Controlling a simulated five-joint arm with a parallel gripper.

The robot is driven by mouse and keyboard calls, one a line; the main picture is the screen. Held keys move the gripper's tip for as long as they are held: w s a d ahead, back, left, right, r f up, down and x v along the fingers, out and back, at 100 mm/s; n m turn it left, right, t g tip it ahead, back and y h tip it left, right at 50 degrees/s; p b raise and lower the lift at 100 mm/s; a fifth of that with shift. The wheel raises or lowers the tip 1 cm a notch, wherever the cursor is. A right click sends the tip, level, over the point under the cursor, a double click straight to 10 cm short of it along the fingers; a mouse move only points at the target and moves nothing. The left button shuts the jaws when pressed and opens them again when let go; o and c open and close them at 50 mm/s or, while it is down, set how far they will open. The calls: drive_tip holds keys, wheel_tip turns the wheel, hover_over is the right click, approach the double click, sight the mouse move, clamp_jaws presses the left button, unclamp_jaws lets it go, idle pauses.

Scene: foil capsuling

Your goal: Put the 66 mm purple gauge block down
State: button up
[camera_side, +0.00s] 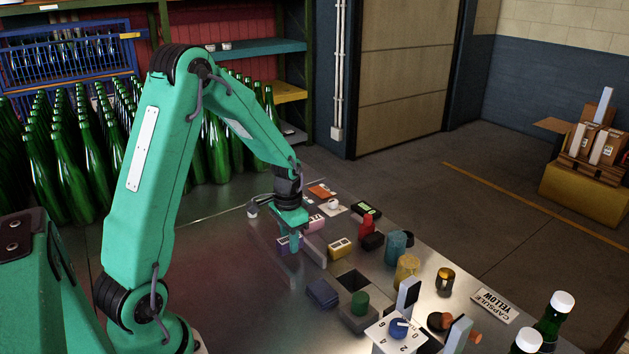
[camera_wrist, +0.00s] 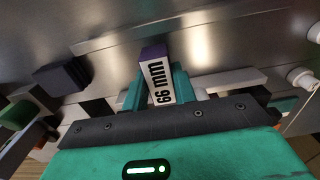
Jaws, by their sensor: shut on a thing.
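The 66 mm purple gauge block (camera_wrist: 154,54) stands between my fingers in the wrist view, its white face reading "66 mm". In the side view the purple block (camera_side: 282,244) shows at my fingertips, low over the metal table. My gripper (camera_side: 291,246) points down and is shut on the block. The green fingers (camera_wrist: 158,88) press its two sides in the wrist view. Two pale rails flank the block, one nearer rail (camera_side: 314,251) showing in the side view. I cannot tell whether the block's underside touches the table.
A yellow block (camera_side: 340,247), a pink block (camera_side: 317,222) and a red object (camera_side: 368,231) stand to the right. A dark blue block (camera_side: 322,293) and a grey holder with a green cylinder (camera_side: 360,302) are nearer the camera. The table's left front is clear.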

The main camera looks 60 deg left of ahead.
drive_tip(key=shift+f, duration=1.35)
drive_tip(key=shift+f, duration=0.1)
drive_tip(key=o, duration=1)
drive_tip(key=shift+o, duration=0.2)
wheel_tip(320, 180, up, 12)
drive_tip(key=shift+f, duration=0.1)
drive_tip(key=shift+r, duration=0.2)
